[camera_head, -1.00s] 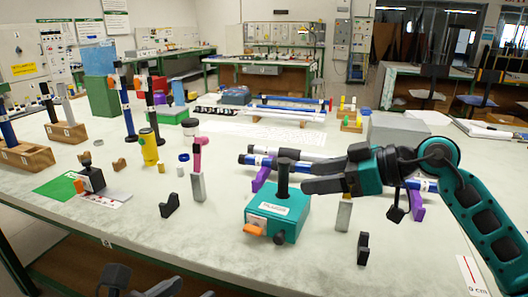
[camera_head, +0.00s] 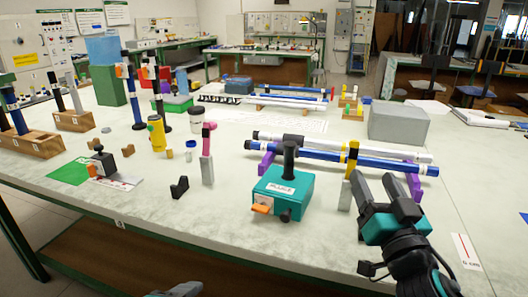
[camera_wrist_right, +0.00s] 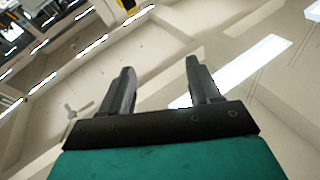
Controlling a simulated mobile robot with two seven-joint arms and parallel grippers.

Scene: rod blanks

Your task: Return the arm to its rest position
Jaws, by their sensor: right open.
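My right gripper (camera_head: 373,182) is at the right front of the table in the head view, fingers pointing up and away. Its two dark fingers are apart with nothing between them. The right wrist view also shows the open, empty gripper (camera_wrist_right: 160,72), against what looks like the pale ceiling. The teal box (camera_head: 283,191) with a black post stands left of the gripper. A grey block (camera_head: 344,196) with a yellow-and-black upright piece (camera_head: 352,158) stands just left of the fingers. A small grey part, perhaps of my left arm, shows at the bottom edge; no left fingers are clear.
A blue rod (camera_head: 330,158) and a white rod (camera_head: 390,152) lie on purple supports (camera_head: 413,185) behind the gripper. A grey box (camera_head: 398,124) stands farther back. A wooden rack (camera_head: 28,147) is at far left. The table right of my arm is mostly clear.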

